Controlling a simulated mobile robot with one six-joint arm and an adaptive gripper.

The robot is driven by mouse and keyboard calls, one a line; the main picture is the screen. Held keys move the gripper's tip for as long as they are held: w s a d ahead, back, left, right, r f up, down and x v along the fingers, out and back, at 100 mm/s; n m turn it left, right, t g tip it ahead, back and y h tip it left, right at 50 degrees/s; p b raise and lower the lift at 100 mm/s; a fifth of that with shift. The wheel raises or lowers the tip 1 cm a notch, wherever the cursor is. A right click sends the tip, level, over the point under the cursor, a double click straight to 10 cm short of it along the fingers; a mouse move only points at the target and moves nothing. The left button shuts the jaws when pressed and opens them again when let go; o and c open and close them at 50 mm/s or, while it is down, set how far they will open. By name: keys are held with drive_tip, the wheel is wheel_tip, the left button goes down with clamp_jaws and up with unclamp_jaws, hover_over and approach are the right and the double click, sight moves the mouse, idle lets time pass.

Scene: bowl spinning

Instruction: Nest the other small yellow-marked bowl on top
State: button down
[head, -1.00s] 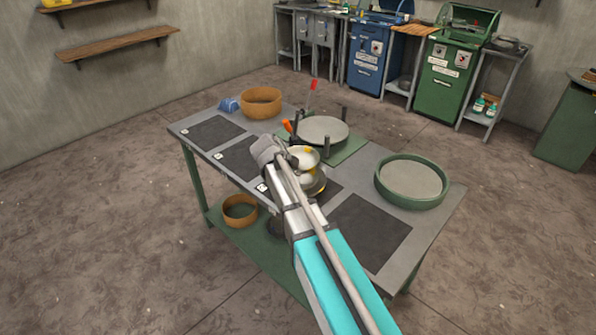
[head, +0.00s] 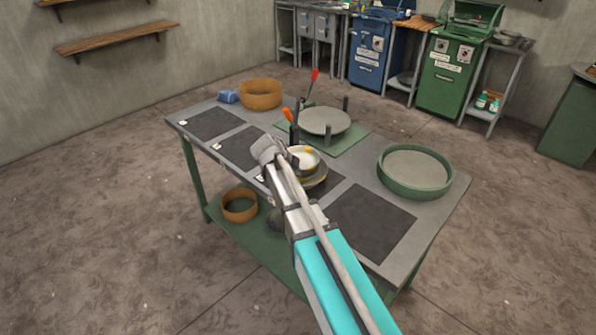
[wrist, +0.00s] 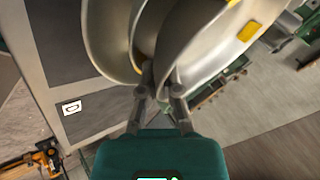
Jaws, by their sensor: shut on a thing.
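A small pale metal bowl with a yellow mark (head: 303,156) is at the tip of my arm in the head view, over a stack of wider bowls (head: 321,182) on the table. Its yellow patch shows at the upper right of the wrist view, where the small bowl (wrist: 212,55) is tilted. My gripper (wrist: 161,85) is shut on its rim. Another bowl (wrist: 103,45) curves close behind it at the left. The small bowl looks very near or inside the stack; whether it touches is hidden by my arm and the overlap.
A green round tray (head: 413,190) stands on the right of the table. A grey disc with black posts (head: 326,121) is behind the bowls, with orange- and red-tipped tools beside it.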

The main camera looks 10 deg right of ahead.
drive_tip(key=shift+f, duration=0.1)
idle(0.7)
drive_tip(key=c, duration=0.7)
unclamp_jaws()
drive_tip(key=shift+s, duration=0.1)
wheel_tip(320, 180, up, 5)
drive_tip(key=p, duration=0.5)
drive_tip(key=shift+r, duration=0.2)
drive_tip(key=shift+s+d+f+n+g+y+p, duration=0.35)
drive_tip(key=shift+s+n+g+y, duration=0.55)
drive_tip(key=shift+s+n, duration=3.1)
drive_tip(key=shift+s+d+f+n+g+y+p, duration=0.4)
drive_tip(key=shift+s+n+y, duration=0.95)
drive_tip(key=shift+s+n, duration=2.65)
drive_tip(key=shift+s+d+f+n+g+y+p, duration=0.3)
drive_tip(key=shift+s+n+g+y, duration=0.65)
drive_tip(key=shift+s+n, duration=3.05)
